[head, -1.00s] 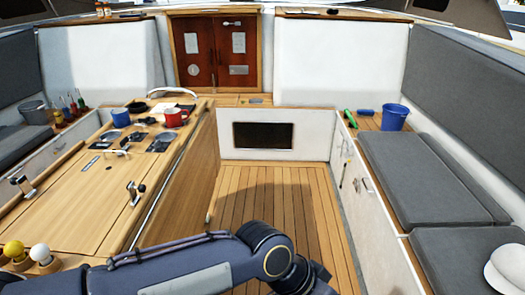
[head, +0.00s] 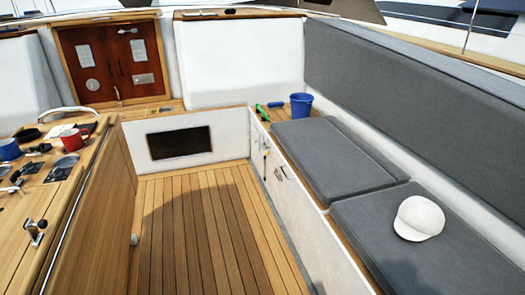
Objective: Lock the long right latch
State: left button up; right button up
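The white locker front (head: 302,218) below the right bench carries small metal fittings. A thin upright latch (head: 265,165) sits near its far end, and a short metal handle (head: 281,173) is just nearer. They are too small for me to tell whether either is locked. Another metal latch (head: 35,232) stands on the wooden table at the left. Neither of my grippers is in view.
Grey cushions (head: 330,157) cover the right bench, with a white cap (head: 419,218) on the near one. A blue bucket (head: 301,104) stands at the far end. The plank floor (head: 198,225) is clear. A red mug (head: 73,139) is on the left table.

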aim_at(264, 147)
jog(key=i+j, duration=0.2)
jog(key=i, duration=0.3)
jog(key=i+j, duration=0.2)
jog(key=i, duration=0.35)
jog(key=i+j, duration=0.25)
jog(key=i, duration=0.25)
jog(key=i+j+z, duration=0.1)
jog(key=i, duration=0.45)
jog(key=i+j, duration=0.35)
jog(key=i, duration=0.15)
jog(key=i+j, duration=0.25)
jog(key=i, duration=0.3)
jog(key=i+j, duration=0.25)
jog(key=i, duration=0.25)
jog(key=i+j+z, duration=0.1)
jog(key=i+j, duration=0.15)
jog(key=i, duration=0.25)
